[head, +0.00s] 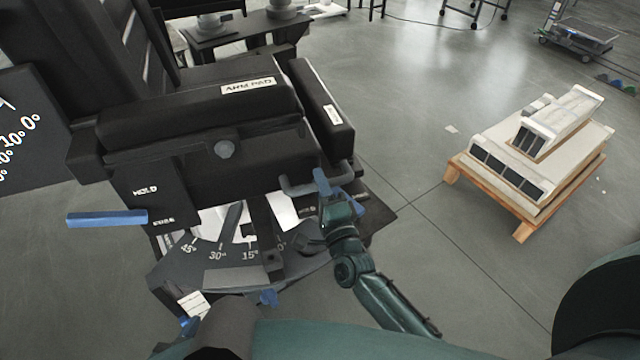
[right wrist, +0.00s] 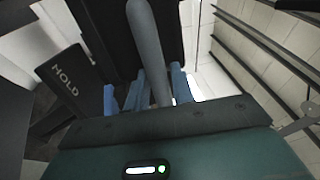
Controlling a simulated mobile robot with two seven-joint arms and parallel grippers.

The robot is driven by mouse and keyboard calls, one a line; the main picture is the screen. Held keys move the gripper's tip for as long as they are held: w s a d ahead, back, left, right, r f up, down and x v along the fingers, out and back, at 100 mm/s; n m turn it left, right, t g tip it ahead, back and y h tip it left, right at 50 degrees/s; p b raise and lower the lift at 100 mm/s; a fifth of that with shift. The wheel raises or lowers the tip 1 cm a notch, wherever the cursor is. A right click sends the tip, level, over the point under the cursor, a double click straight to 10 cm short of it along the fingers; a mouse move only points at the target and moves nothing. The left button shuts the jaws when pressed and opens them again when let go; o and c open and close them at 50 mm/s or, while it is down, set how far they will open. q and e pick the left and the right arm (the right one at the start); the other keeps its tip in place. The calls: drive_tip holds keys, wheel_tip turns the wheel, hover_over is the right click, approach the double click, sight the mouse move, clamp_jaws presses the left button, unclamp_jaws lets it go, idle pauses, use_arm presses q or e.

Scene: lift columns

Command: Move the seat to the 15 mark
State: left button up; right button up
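A black padded seat unit (head: 200,112) with an ARM PAD label fills the left of the head view. Below it is a dark angle scale (head: 215,262) marked 45°, 30°, 15° and 0. Which mark the seat is at is unclear. A grey bar handle (head: 296,190) sticks out under the seat's right side. My right gripper (head: 330,185) is at this handle. In the right wrist view the grey handle (right wrist: 148,45) runs between or just in front of the blue fingers; contact is unclear. My left gripper is not recognisable in either view.
A smaller pad (head: 322,108) stands right of the arm pad. A wooden pallet (head: 527,228) with pale blocks stands on the floor at right. Open floor (head: 420,165) lies between.

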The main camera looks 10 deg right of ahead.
drive_tip(key=shift+o, duration=1.2)
drive_tip(key=shift+f, duration=0.1)
drive_tip(key=b+v, duration=0.1)
drive_tip(key=v, duration=1.2)
